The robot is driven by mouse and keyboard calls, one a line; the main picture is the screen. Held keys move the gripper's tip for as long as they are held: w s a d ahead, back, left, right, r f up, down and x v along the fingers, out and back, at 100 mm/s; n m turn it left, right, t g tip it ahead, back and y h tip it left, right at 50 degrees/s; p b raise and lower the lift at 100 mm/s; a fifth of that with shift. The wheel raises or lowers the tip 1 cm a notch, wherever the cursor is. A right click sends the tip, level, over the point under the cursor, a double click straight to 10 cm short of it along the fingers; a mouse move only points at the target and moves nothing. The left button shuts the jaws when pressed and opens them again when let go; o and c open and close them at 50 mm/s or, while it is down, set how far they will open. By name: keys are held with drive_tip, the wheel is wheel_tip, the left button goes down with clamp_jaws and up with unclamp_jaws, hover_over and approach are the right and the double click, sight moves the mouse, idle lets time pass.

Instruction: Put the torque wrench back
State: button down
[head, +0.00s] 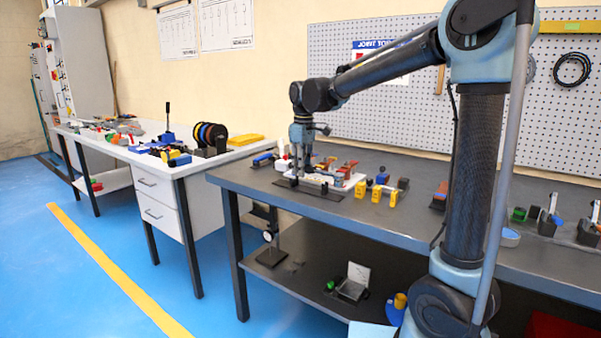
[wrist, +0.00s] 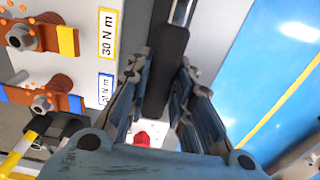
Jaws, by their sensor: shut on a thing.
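My gripper (wrist: 168,72) is shut on the black handle of the torque wrench (wrist: 166,50). The wrench's metal shaft (wrist: 182,12) runs up out of the top of the wrist view. In the head view my gripper (head: 298,172) points down over the left end of the dark bench, and the wrench is too small there to make out clearly. A dark mat (head: 322,194) lies below and beside the gripper. Whether the wrench touches anything is not clear.
A white board (head: 345,183) right of the gripper holds copper pieces with bolts (wrist: 30,36) and a "30 N m" label (wrist: 107,24). Yellow blocks (head: 376,193) stand near it. The dark bench (head: 430,222) has free room farther right. A white bench (head: 240,152) stands left.

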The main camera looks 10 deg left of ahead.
drive_tip(key=shift+f, duration=0.8)
drive_tip(key=shift+s+d+f, duration=0.15)
drive_tip(key=shift+s+f, duration=0.1)
drive_tip(key=shift+f, duration=0.1)
drive_tip(key=c, duration=1.4)
unclamp_jaws()
drive_tip(key=shift+w+f, duration=0.25)
drive_tip(key=shift+f, duration=0.05)
drive_tip(key=shift+r, duration=0.25)
